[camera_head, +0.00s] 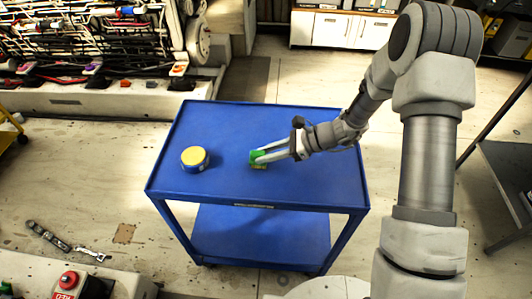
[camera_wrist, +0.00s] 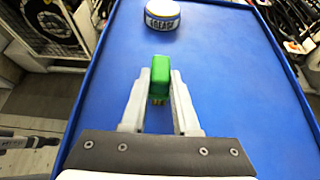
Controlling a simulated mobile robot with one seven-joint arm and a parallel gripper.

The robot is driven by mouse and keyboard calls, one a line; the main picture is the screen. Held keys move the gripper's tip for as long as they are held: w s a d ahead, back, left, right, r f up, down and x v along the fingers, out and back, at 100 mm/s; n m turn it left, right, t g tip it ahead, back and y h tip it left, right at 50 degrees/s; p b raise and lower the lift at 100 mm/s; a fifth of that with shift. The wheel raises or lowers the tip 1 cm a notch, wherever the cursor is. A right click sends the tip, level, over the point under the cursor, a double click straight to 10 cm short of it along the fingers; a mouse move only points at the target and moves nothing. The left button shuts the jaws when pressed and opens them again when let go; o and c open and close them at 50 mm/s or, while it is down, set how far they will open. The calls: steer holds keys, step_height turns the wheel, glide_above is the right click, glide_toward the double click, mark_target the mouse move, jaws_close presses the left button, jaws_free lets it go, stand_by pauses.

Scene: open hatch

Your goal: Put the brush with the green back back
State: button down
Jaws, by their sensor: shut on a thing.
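The brush with the green back (camera_head: 256,156) is at my gripper (camera_head: 257,159), over the middle of the blue cart top (camera_head: 220,125). In the wrist view the green brush (camera_wrist: 160,76) sits between the two pale fingers of my gripper (camera_wrist: 160,78), which are shut on it. A little of its yellowish bristle side shows below the green. I cannot tell whether the brush touches the cart top.
A round tin with a yellow lid (camera_head: 194,157) stands on the cart left of the brush; it also shows in the wrist view (camera_wrist: 162,14). The rest of the cart top is clear. A red button box (camera_head: 68,284) is at the lower left.

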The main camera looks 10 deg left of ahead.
steer(key=shift+f, duration=0.1)
steer(key=c, duration=0.6)
jaws_free()
steer(key=s+p+v, duration=0.1)
steer(key=v, duration=1.6)
steer(key=s+d+r+n+t+h+p, duration=0.1)
steer(key=s+d+r+n+t+h, duration=0.1)
steer(key=s+r+n+h, duration=0.2)
steer(key=s+d+r+n+t+h+p, duration=0.1)
steer(key=s+d+r+n+t+h, duration=0.1)
steer(key=s+r+n+h, duration=0.2)
steer(key=s+d+r+n+t+h+p, duration=0.1)
steer(key=s+d+r+n+t+h, duration=0.1)
steer(key=s+r+n, duration=0.7)
steer(key=shift+s+d+r+h, duration=0.15)
steer(key=shift+s+r+h, duration=0.3)
steer(key=shift+r, duration=0.4)
steer(key=shift+s+d+r+h, duration=0.2)
steer(key=shift+s+r, duration=0.4)
steer(key=shift+r, duration=0.25)
steer(key=shift+s+d+r+h, duration=0.15)
steer(key=shift+s+r+h, duration=0.3)
steer(key=shift+r, duration=0.4)
